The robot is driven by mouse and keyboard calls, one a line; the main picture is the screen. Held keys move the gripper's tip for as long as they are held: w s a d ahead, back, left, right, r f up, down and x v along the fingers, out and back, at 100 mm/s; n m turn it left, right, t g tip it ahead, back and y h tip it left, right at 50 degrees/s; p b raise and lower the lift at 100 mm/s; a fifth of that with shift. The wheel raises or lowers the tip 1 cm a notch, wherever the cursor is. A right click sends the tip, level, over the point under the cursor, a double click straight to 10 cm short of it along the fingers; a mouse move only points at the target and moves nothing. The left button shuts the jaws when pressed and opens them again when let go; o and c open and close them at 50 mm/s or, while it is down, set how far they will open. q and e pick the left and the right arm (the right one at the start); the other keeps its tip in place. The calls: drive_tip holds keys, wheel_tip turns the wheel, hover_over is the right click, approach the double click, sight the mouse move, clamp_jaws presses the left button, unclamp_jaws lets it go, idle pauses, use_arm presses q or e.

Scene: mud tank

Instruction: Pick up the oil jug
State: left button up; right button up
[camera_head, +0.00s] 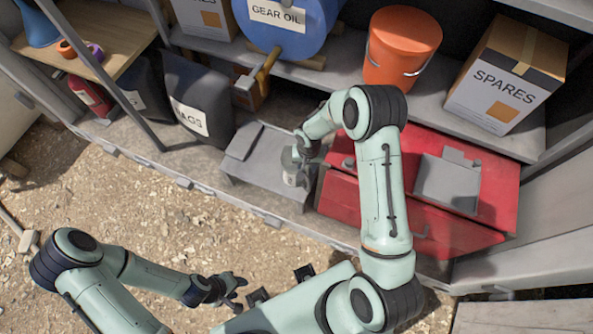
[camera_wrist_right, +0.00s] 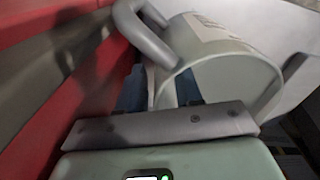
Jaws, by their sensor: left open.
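The oil jug (camera_head: 291,168) is a small pale grey-green vessel with a light label, at the front of the lower shelf area beside the red toolbox. In the right wrist view the jug (camera_wrist_right: 235,80) fills the upper middle, tilted in the picture, with its curved handle at the upper left. My right gripper (camera_head: 306,152) is at the jug's handle side. Its dark fingers (camera_wrist_right: 160,92) lie around the lower handle and edge; whether they grip is hidden. My left gripper (camera_head: 238,290) is open and empty, low over the gravel, away from the jug.
A red toolbox (camera_head: 475,215) stands right of the jug and a grey box (camera_head: 262,172) left of it. Behind are a blue gear oil drum (camera_head: 285,35), an orange bucket (camera_head: 402,45) and a spares carton (camera_head: 505,75). A bag (camera_head: 197,95) stands left. Gravel in front is open.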

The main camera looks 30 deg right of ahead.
drive_tip(key=shift+f, duration=0.1)
clamp_jaws()
